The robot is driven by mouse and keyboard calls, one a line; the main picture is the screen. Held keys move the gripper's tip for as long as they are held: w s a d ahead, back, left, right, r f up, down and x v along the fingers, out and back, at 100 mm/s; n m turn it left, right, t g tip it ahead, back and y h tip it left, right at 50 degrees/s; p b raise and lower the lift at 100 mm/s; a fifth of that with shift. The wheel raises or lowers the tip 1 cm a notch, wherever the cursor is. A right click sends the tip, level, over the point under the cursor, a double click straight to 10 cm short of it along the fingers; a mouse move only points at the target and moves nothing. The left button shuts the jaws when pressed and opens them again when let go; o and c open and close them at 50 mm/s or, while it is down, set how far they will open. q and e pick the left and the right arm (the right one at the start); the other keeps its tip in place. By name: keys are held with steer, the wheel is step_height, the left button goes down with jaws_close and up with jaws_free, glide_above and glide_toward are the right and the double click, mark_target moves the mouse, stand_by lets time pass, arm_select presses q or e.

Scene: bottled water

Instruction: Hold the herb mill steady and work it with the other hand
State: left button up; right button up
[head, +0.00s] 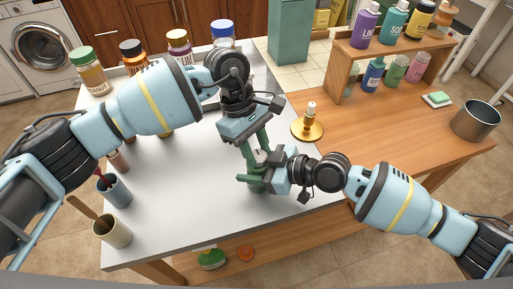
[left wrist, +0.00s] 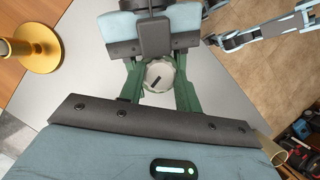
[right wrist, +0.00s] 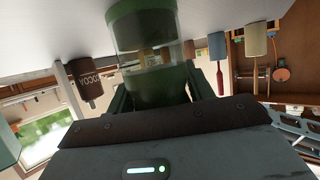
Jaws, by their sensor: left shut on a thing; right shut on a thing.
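The herb mill (head: 257,187) stands upright near the right edge of the white tabletop, mostly hidden by my grippers in the head view. In the left wrist view its round grey top knob (left wrist: 159,74) with a dark mark sits between the green fingers. My left gripper (head: 256,150) reaches down from above and is shut on the knob. My right gripper (head: 264,176) comes from the right and is shut on the lower body. In the right wrist view the mill's green body (right wrist: 145,45) with a clear band fills the space between the fingers.
A brass candle holder (head: 307,131) stands on the wooden table to the right. Cups with utensils (head: 112,232) stand at the left edge of the white top. Several jars (head: 89,70) line the back. A bottle shelf (head: 395,58) and metal pot (head: 476,121) are farther right.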

arm_select(q)
steer(key=shift+m, duration=0.3)
steer(key=o, duration=1)
steer(key=v, duration=1.2)
steer(key=shift+w, duration=0.15)
